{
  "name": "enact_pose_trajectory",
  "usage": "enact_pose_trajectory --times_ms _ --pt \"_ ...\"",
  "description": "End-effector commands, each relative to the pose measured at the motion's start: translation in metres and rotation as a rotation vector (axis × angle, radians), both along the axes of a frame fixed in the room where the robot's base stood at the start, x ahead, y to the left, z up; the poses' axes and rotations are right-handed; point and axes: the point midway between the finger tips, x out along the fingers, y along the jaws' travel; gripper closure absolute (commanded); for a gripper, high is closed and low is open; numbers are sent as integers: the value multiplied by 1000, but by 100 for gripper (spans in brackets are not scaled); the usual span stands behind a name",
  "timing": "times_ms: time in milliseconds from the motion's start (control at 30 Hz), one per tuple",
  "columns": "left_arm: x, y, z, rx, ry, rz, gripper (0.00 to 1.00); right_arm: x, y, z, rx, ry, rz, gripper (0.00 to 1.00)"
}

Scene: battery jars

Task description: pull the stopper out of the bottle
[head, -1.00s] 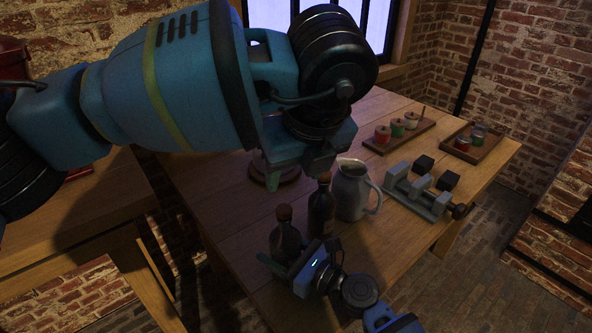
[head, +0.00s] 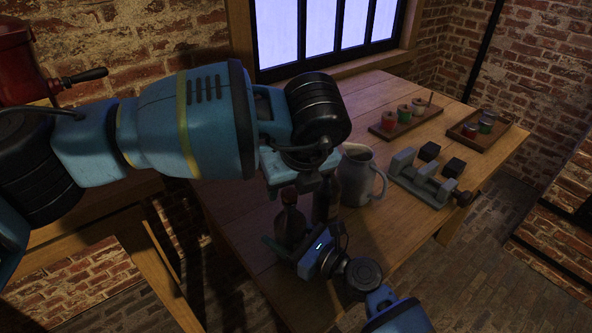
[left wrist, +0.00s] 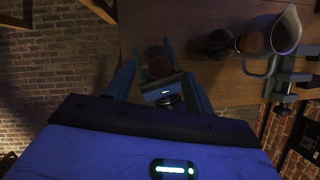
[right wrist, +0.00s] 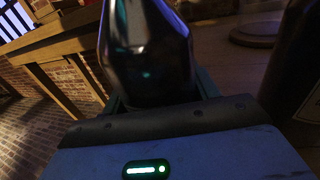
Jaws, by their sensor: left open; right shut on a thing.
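The dark glass bottle (head: 290,228) stands upright near the table's front edge, its brown stopper (head: 288,195) in its neck. My right gripper (head: 290,248) is shut on the bottle's body; in the right wrist view the bottle (right wrist: 150,55) fills the space between the fingers. My left gripper (head: 289,187) is open above the bottle, pointing down. In the left wrist view the reddish-brown stopper (left wrist: 157,60) shows between the open fingers, apart from them as far as I can tell. The left gripper partly hides the bottle top in the head view.
A second dark bottle (head: 326,205) stands close on the right, with a grey jug (head: 354,180) beside it. A grey vise-like fixture (head: 425,180), black blocks and two trays (head: 405,124) of small jars lie farther right. A red machine (head: 20,65) stands at left.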

Motion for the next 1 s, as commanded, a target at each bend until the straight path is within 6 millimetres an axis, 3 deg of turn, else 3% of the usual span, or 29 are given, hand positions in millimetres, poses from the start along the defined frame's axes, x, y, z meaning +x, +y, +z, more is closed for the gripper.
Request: enact_pose_trajectory --times_ms 200,533,933,1000 --pt "6 3 -15 0 0 1 46 0 0 0 -1 0 0 81" --pt "7 3 -17 0 0 1 46 0 0 0 -1 0 0 81" --pt "7 3 -16 0 0 1 99 0 0 0 -1 1 -1 81" --pt "7 3 -16 0 0 1 100 0 0 0 -1 1 -1 81"
